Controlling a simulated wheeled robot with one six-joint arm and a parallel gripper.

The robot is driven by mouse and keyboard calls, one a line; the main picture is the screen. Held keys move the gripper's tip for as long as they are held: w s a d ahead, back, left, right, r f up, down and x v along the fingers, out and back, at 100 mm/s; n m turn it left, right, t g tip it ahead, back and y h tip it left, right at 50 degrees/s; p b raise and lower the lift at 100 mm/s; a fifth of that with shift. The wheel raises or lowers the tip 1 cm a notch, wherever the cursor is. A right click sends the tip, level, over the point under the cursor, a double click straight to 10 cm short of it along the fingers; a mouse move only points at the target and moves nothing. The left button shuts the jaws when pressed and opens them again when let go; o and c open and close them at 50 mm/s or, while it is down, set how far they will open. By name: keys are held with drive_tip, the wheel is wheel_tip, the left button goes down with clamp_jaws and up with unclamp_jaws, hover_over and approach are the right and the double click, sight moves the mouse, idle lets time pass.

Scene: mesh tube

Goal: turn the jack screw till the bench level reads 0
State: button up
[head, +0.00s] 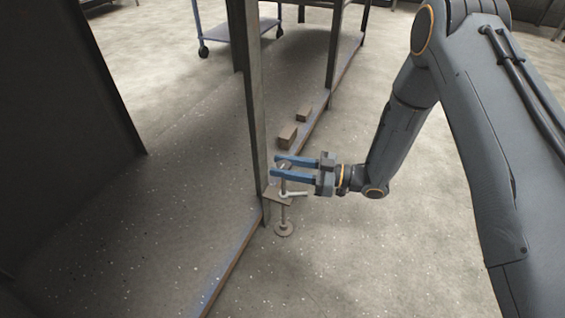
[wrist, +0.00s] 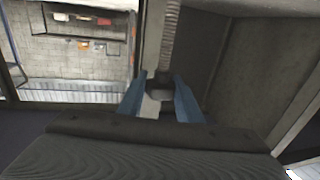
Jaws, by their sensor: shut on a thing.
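The jack screw (head: 283,213) stands upright by the foot of a metal post, with a round foot on the floor and a pale side handle (head: 296,194). It passes by a small plate (head: 275,194) fixed near the post. In the wrist view a threaded rod (wrist: 170,38) runs up from a dark collar (wrist: 160,88) between the fingers (wrist: 160,95). I cannot make out the bench level or its reading in either view.
The metal post (head: 247,90) stands close to the left of my fingers. Two brown blocks (head: 288,136) (head: 304,114) lie by the floor rail behind. A blue trolley (head: 240,32) stands at the back. A dark panel (head: 70,130) fills the left. The floor at lower right is clear.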

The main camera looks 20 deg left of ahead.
drive_tip(key=m+t+p, duration=0.1)
drive_tip(key=p, duration=0.1)
drive_tip(key=m+t+p, duration=0.1)
drive_tip(key=t+p, duration=0.1)
drive_tip(key=shift+s+r+m+t, duration=0.15)
drive_tip(key=shift+m+t, duration=0.15)
drive_tip(key=m+t+p, duration=0.2)
drive_tip(key=t+p, duration=0.1)
drive_tip(key=shift+t+h+p, duration=0.35)
drive_tip(key=shift+t+h, duration=0.05)
drive_tip(key=shift+w+m+t, duration=0.2)
drive_tip(key=shift+m+t, duration=0.1)
drive_tip(key=shift+f, duration=0.2)
drive_tip(key=o, duration=1)
drive_tip(key=shift+o, duration=0.2)
drive_tip(key=shift+d, duration=0.1)
drive_tip(key=p+v, duration=0.2)
drive_tip(key=v, duration=0.5)
drive_tip(key=shift+s+d, duration=0.15)
drive_tip(key=shift+d, duration=0.15)
